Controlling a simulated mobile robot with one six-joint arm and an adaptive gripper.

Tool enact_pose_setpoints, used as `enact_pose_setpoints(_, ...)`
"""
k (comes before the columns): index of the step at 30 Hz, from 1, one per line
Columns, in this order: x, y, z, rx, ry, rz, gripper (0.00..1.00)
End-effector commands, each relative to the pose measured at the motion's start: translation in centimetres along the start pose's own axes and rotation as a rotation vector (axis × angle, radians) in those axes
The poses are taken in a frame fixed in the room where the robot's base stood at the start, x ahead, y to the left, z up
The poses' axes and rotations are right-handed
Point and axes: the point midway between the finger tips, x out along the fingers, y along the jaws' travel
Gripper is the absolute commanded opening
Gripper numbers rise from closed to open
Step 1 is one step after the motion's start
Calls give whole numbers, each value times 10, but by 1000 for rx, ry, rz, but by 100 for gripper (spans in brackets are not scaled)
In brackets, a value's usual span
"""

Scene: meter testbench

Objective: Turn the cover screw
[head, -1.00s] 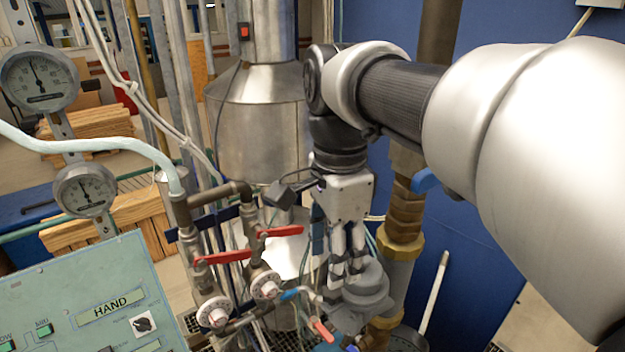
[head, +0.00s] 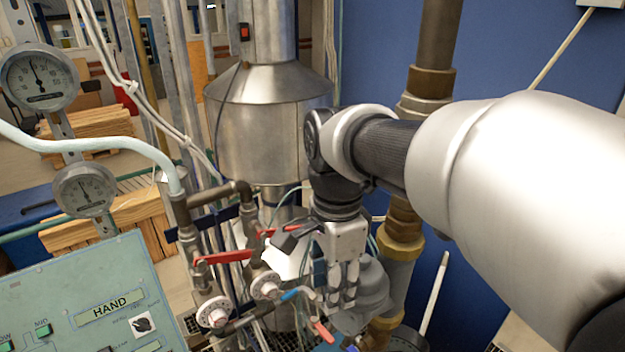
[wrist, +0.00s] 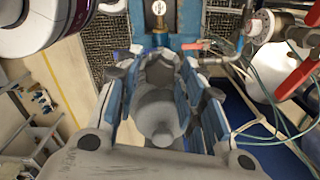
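The grey metal meter (head: 372,292) stands on the pipe at lower centre in the head view, partly behind my gripper. My gripper (head: 343,300) points down at its near left side, with the fingertips close to it. In the wrist view, my gripper (wrist: 158,100) has its blue-padded fingers spread apart. A grey rounded part with a raised round middle (wrist: 158,112) shows between them. I cannot tell whether this is the cover screw, or whether the fingers touch it.
Red valve levers (head: 222,257) and white round dials (head: 214,312) stand left of my gripper. A brass-jointed vertical pipe (head: 400,240) rises close on its right. A green control panel (head: 80,300) is at lower left. Thin hoses (wrist: 275,120) hang near the fingers.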

Motion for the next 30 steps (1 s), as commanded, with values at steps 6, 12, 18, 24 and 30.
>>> enact_pose_setpoints(6, 0, 0, 0, 0, 0, 0, 19)
enact_pose_setpoints(12, 0, 0, 0, 0, 0, 0, 6)
enact_pose_setpoints(18, 0, 0, 0, -59, 0, 0, 4)
enact_pose_setpoints(24, 0, 0, 0, -230, 0, 0, 4)
enact_pose_setpoints(30, 0, 0, 0, -280, 0, 0, 4)
